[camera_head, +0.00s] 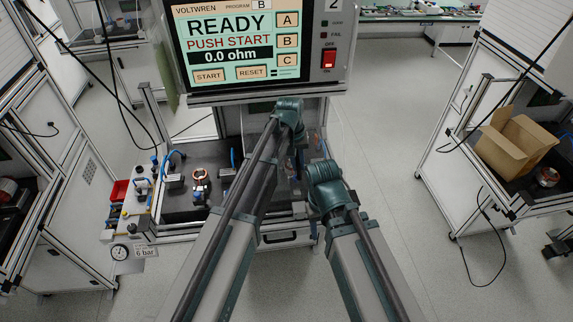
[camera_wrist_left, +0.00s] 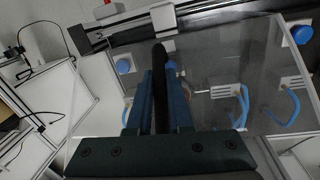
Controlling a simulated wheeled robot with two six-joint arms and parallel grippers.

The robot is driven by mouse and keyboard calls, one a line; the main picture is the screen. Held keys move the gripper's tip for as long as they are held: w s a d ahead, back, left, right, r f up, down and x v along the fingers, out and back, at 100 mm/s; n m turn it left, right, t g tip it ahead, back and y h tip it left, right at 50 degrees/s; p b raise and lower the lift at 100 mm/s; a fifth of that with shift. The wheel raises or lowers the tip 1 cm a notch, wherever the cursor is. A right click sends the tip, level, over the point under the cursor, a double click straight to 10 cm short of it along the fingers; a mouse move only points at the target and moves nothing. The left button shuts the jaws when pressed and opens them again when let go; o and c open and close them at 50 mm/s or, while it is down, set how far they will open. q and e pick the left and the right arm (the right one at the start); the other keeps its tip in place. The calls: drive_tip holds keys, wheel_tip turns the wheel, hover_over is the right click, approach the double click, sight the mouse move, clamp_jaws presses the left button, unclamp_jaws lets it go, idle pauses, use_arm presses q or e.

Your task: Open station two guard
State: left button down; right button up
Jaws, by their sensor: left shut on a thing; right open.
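Station two carries a screen (camera_head: 225,42) reading READY, PUSH START and 0.0 ohm, beside a panel marked 2. The station guard (camera_wrist_left: 228,58) is a clear sheet with blue round knobs, seen in the left wrist view; blue hoses show through it. My left gripper (camera_head: 297,150) is below the screen in the head view. In the left wrist view its two fingers are shut on a dark bar-like handle (camera_wrist_left: 160,68) in front of the sheet. My right gripper (camera_head: 326,180) is lower and to the right, apart from the guard; its fingers are mostly hidden by its wrist.
A cardboard box (camera_head: 515,143) stands on the right bench. The floor between benches is clear.

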use_arm(q)
drive_tip(key=shift+d, duration=0.2)
drive_tip(key=c, duration=1.1)
unclamp_jaws()
drive_tip(key=shift+c, duration=0.2)
drive_tip(key=o, duration=0.3)
drive_tip(key=shift+w+d, duration=0.1)
drive_tip(key=shift+d, duration=0.05)
drive_tip(key=shift+r, duration=0.1)
wheel_tip(320, 180, up, 14)
drive_tip(key=a+p, duration=0.2)
drive_tip(key=p, duration=1.1)
drive_tip(key=shift+f+p, duration=0.2)
drive_tip(key=shift+p, duration=0.2)
drive_tip(key=shift+f, duration=0.15)
